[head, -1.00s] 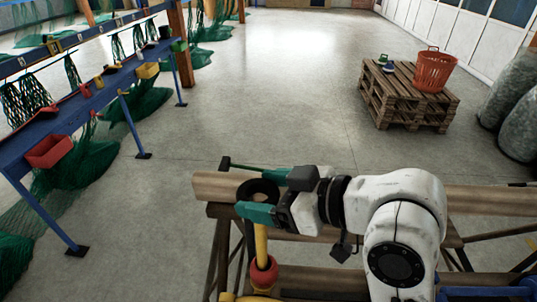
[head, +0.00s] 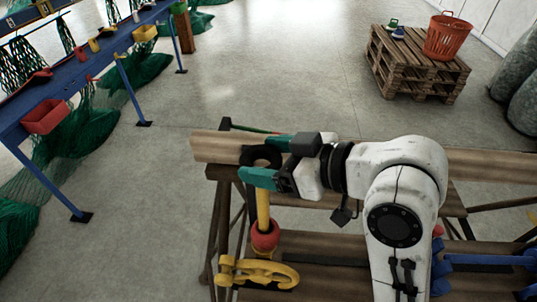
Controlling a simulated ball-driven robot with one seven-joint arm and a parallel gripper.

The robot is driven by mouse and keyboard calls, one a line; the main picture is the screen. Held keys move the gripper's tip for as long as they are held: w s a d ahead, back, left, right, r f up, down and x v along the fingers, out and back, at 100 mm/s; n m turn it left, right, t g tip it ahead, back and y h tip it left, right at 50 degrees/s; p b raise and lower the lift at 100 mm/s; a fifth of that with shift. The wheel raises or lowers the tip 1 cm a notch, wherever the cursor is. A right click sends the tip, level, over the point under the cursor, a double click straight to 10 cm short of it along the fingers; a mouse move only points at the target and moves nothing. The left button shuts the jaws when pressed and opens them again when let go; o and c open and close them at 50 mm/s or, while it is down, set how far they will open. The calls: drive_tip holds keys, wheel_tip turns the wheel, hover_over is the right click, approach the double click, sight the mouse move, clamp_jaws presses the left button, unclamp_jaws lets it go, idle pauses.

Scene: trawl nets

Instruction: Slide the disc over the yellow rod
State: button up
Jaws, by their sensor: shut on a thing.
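My gripper (head: 262,160) has teal fingers and is shut on a black disc (head: 260,152), a ring with a hole in its middle. The yellow rod (head: 263,207) stands upright just below the disc, with a red ball-like piece (head: 265,235) around its lower part. In this view the rod's top end meets the near edge of the disc and the nearer finger. I cannot tell whether the rod's tip is inside the hole or just under or in front of it.
A wooden beam (head: 216,147) runs behind my gripper. Blue parts (head: 490,260) are at right. A pallet stack (head: 415,70) with an orange basket (head: 448,37) stands far off.

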drive_tip(key=shift+f+b, duration=1.1)
drive_tip(key=shift+f, duration=0.65)
drive_tip(key=o, duration=1.1)
drive_tip(key=b+v, duration=0.1)
drive_tip(key=v, duration=1)
drive_tip(key=shift+r, duration=0.1)
